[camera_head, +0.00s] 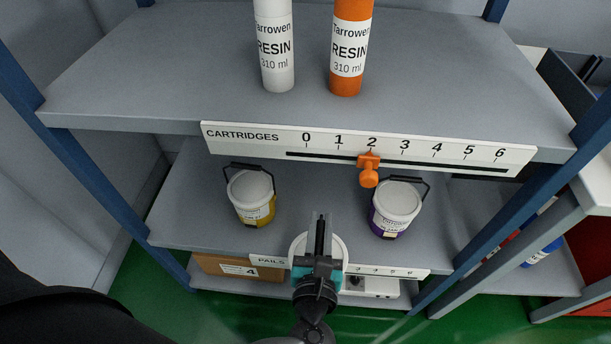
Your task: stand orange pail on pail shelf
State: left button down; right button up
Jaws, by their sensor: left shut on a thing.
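My left gripper (320,222) is in the lower middle and is shut on a pail. That pail shows as a round white lid (342,247) beneath the gripper; its body colour is hidden, so I cannot tell if it is orange. It overlaps the front edge of the pail shelf (180,215) and covers part of the PAILS strip (268,261). I cannot tell whether it touches the shelf. On that shelf stand a yellow-labelled pail (251,198) at left and a purple-labelled pail (396,207) at right, both upright with white lids. My right gripper is not in view.
The upper shelf (160,70) holds a white cartridge (275,50) and an orange one (350,50). Its CARTRIDGES strip (240,136) has an orange slider (369,172) at 2, overhanging the pail shelf. Blue posts (90,180) flank the rack. A cardboard box (225,267) sits below.

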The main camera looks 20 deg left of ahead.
pick_arm(q)
jog(key=shift+w+a+r, duration=0.1)
jog(key=shift+w+r, duration=0.05)
jog(key=shift+w, duration=0.5)
jog(key=b+x, duration=0.8)
jog(key=x, duration=0.9)
jog(key=shift+w+f, duration=0.25)
jog(key=shift+f, duration=0.15)
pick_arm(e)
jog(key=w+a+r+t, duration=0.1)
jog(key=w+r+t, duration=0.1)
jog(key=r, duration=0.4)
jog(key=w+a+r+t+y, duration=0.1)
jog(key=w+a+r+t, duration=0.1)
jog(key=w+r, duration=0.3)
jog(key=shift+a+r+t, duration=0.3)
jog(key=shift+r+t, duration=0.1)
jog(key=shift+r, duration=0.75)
pick_arm(q)
jog(key=shift+a, duration=0.1)
jog(key=c, duration=1.3)
grip_release()
jog(key=shift+f, duration=0.35)
jog(key=o, duration=0.5)
jog(key=shift+s, duration=0.1)
jog(key=shift+c, duration=0.2)
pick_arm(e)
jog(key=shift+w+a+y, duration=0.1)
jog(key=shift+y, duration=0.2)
